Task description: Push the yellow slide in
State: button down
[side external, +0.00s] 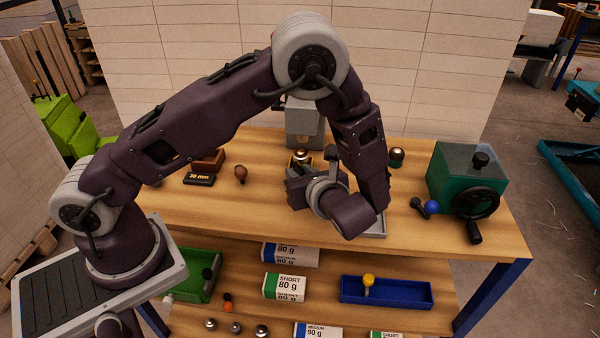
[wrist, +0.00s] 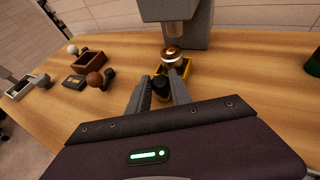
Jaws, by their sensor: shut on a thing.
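The yellow slide (wrist: 187,68) lies on the table at the foot of a grey press (wrist: 184,30), partly out in front of it. A round copper and silver piece (wrist: 172,56) sits on the slide, and it also shows in the side external view (side external: 301,156). My gripper (wrist: 161,84) is at the slide's near end, its fingers shut on the slide's dark knob (wrist: 160,90). In the side external view, my gripper (side external: 298,188) is low over the table, and my wrist hides most of the slide.
A green box with a handwheel (side external: 466,185) stands at the right of the table. At the left are a brown box (side external: 209,160), a dark 20 mm block (side external: 199,180) and a brown knob (side external: 240,173). Reams (side external: 285,287) and a blue tray (side external: 410,291) lie on the shelf below.

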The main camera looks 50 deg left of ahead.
aim_at(300, 161)
dwell(0.3)
jog(key=shift+w+a, duration=1.3)
jog(key=shift+w, duration=0.05)
jog(key=c, duration=1.2)
grip_release()
jog(key=shift+o, duration=0.2)
jog(key=v, duration=0.7)
